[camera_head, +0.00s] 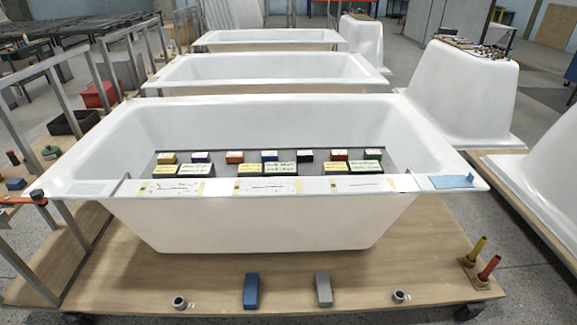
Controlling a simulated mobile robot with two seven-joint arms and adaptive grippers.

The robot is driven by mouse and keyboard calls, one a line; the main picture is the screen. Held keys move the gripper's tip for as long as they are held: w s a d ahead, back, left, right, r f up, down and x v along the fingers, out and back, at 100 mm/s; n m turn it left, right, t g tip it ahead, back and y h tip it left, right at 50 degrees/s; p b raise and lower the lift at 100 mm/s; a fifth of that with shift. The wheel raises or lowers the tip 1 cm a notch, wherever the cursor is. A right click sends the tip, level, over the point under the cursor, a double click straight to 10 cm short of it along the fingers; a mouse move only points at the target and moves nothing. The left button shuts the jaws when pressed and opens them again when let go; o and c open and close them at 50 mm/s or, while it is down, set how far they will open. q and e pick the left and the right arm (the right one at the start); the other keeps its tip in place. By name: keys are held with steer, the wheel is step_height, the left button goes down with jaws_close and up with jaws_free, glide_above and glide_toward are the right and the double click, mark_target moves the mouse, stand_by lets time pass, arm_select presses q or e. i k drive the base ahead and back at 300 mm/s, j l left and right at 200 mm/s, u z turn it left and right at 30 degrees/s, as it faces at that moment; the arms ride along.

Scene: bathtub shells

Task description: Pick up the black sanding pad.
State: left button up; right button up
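A dark grey tray (220,159) inside the nearest white bathtub (265,222) holds two rows of small blocks with pale labelled tops. The back row has yellow (167,158), dark blue (200,157), orange (234,157), blue (269,156), dark (305,156), red (339,155) and green (373,154) blocks. The front row has flatter dark-sided pieces with yellow or pale green tops. I cannot tell which piece, if any, is the black sanding pad. Neither of my grippers is in view.
A blue block (251,291) and a grey block (323,289) stand on the wooden platform's front, between two small rings (180,303) (400,296). Yellow (477,247) and red (489,268) cylinders stand at its right corner. Metal rails flank the left; more tubs stand behind.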

mark_target(302, 156)
steer(key=u, duration=0.35)
steer(key=l+u, duration=0.15)
steer(key=u, duration=0.25)
steer(key=l+u, duration=0.1)
steer(key=u, duration=0.25)
steer(key=l+u, duration=0.75)
steer(key=l, duration=0.15)
